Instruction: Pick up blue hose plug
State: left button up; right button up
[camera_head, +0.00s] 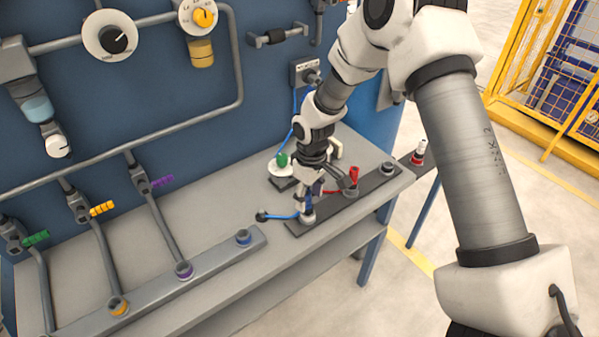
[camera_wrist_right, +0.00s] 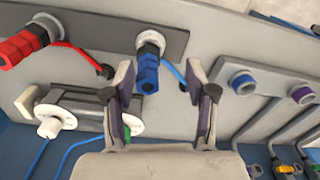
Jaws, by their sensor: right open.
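The blue hose plug (camera_wrist_right: 148,74) sits on a round grey fitting of the dark mounting bar in the right wrist view. A thin blue hose (camera_wrist_right: 174,71) runs from it to a small black fitting. My right gripper (camera_wrist_right: 161,82) is open. Its two fingers show on either side of the plug's lower end, with the plug closer to the left finger; I cannot tell whether they touch. In the head view my right gripper (camera_head: 314,192) is above the bar's near end and mostly hides the plug; the blue hose (camera_head: 283,216) shows beside it. My left gripper is not in view.
A red plug (camera_head: 354,174) stands on the same dark bar (camera_head: 372,185). A grey rail with coloured sockets (camera_head: 213,262) lies to the left on the bench. A white round part (camera_head: 281,169) with a green knob is behind the gripper. Pipes line the blue wall.

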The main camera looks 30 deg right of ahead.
aim_at(309, 194)
jog(key=r, duration=0.1)
jog(key=w+d+r, duration=0.1)
jog(key=r, duration=0.1)
jog(key=shift+w, duration=0.2)
jog(key=shift+r, duration=0.35)
notch_tip(309, 194, down, 7)
jog(key=shift+w+f+p, duration=0.1)
jog(key=shift+f+p, duration=0.05)
jog(key=shift+p, duration=1.05)
jog(key=shift+f, duration=0.35)
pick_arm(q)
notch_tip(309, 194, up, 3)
pick_arm(e)
grip_shut()
